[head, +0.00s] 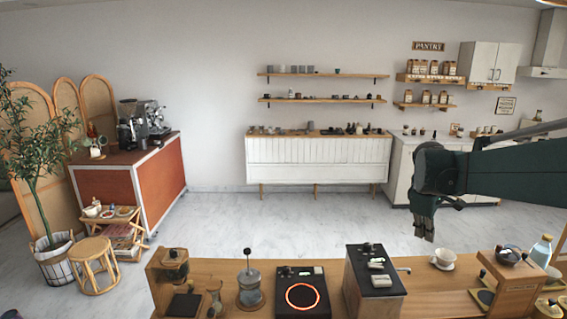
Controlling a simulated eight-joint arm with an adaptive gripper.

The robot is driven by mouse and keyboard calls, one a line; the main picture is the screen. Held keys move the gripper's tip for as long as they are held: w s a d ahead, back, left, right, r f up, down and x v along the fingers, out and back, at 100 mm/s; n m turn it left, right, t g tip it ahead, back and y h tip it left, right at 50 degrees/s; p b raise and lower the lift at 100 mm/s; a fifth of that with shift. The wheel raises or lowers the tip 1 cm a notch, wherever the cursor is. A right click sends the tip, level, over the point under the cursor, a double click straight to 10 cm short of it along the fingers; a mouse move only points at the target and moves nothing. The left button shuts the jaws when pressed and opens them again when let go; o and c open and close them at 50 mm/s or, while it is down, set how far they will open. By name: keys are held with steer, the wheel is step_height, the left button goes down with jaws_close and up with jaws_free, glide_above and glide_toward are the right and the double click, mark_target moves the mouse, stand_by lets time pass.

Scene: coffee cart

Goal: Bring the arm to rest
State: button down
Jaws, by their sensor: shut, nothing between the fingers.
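My gripper (424,228) hangs at the end of my dark arm (500,170), which reaches in from the right edge of the head view. The fingers point down and are shut with nothing between them. The gripper is in the air above the back edge of the wooden counter (330,287), between a black-topped box (376,270) and a white cup on a saucer (442,259). It appears apart from both.
On the counter are a grinder (174,266), a French press (249,285), a hot plate with a glowing red ring (302,292), a wooden stand (508,284) and a bottle (541,250). Open marble floor (270,218) lies beyond. A red cart (135,180) stands back left.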

steer(key=s+a+r+m+t+y, duration=0.15)
steer(key=s+a+m, duration=0.25)
steer(key=s+a, duration=1.1)
steer(key=s+a+f+m+t, duration=0.1)
steer(key=s+a+f, duration=0.3)
steer(key=s, duration=0.4)
steer(key=s+a+f+m+t+y+b, duration=0.1)
steer(key=s+a+f+m+t, duration=0.1)
steer(key=s, duration=0.7)
steer(key=shift+a+f+m, duration=0.9)
steer(key=shift+a, duration=0.1)
steer(key=c, duration=3.2)
jaws_free()
steer(key=shift+y, duration=0.25)
steer(key=shift+c, duration=0.2)
